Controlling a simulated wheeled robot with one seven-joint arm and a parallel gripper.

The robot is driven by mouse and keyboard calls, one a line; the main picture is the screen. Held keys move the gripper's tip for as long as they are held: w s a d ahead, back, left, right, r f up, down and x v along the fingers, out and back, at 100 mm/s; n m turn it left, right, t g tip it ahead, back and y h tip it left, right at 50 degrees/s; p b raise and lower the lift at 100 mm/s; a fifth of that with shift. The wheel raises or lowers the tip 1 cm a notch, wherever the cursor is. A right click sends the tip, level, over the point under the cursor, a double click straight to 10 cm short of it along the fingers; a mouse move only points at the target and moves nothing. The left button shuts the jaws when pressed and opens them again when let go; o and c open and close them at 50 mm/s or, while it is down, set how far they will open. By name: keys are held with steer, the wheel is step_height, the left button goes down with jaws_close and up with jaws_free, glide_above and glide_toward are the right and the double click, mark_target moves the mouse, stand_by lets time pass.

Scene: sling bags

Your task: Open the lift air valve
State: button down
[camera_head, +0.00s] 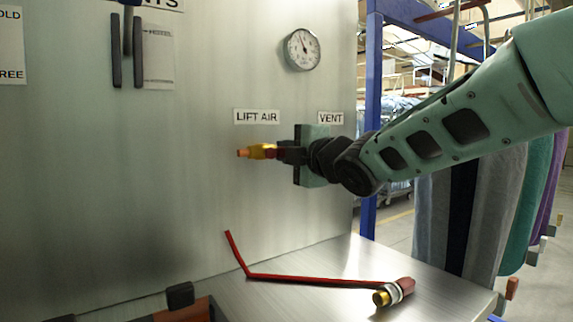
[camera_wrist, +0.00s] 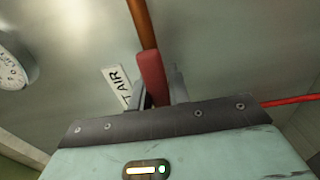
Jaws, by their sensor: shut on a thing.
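The lift air valve (camera_head: 260,151) is a brass body on a copper-coloured pipe end, just under the LIFT AIR label (camera_head: 256,117) on the steel panel. My gripper (camera_head: 283,152) is at the valve from the right, shut on its red handle. In the wrist view the red handle (camera_wrist: 152,76) lies between my fingers (camera_wrist: 160,97), with the copper pipe (camera_wrist: 143,23) beyond it. The LIFT AIR label (camera_wrist: 117,86) is partly hidden there. My fingers cover part of the handle, so its exact angle is hard to tell.
The VENT label (camera_head: 330,118) is just above my wrist. A round gauge (camera_head: 303,49) is higher on the panel. A bent red line (camera_head: 310,280) and a brass fitting (camera_head: 381,298) are low on the steel ledge (camera_head: 350,260). Hanging bags (camera_head: 465,210) and a blue post (camera_head: 372,90) stand right.

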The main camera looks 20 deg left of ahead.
steer(key=shift+r+n, duration=0.1)
steer(key=shift+n, duration=0.2)
steer(key=c, duration=1.3)
jaws_free()
steer(key=shift+s, duration=0.1)
steer(key=b+v, duration=0.2)
steer(key=v, duration=1.5)
steer(key=shift+s+d+b, duration=0.1)
steer(key=shift+s+b, duration=0.05)
steer(key=shift+b, duration=0.25)
